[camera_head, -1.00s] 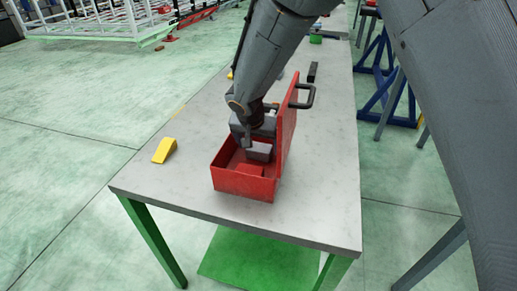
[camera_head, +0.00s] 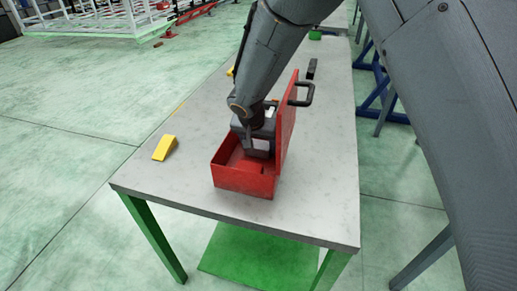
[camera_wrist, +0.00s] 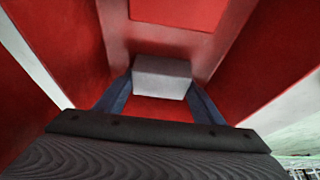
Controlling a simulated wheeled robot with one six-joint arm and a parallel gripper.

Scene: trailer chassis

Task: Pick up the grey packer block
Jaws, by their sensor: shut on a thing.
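The grey packer block (camera_wrist: 161,77) is a plain light-grey block. In the wrist view it sits between the two fingertips of my gripper (camera_wrist: 160,98), which are shut on it. In the head view the block (camera_head: 258,150) shows only in part below my gripper (camera_head: 257,143), inside the open red toolbox (camera_head: 243,181). Whether the block touches the box floor is hard to tell.
The toolbox lid (camera_head: 287,120) stands up at the right, with a dark handle (camera_head: 302,94). A yellow wedge (camera_head: 164,148) lies left of the box on the grey table (camera_head: 310,215). A dark bar (camera_head: 312,69) lies farther back. The near tabletop is clear.

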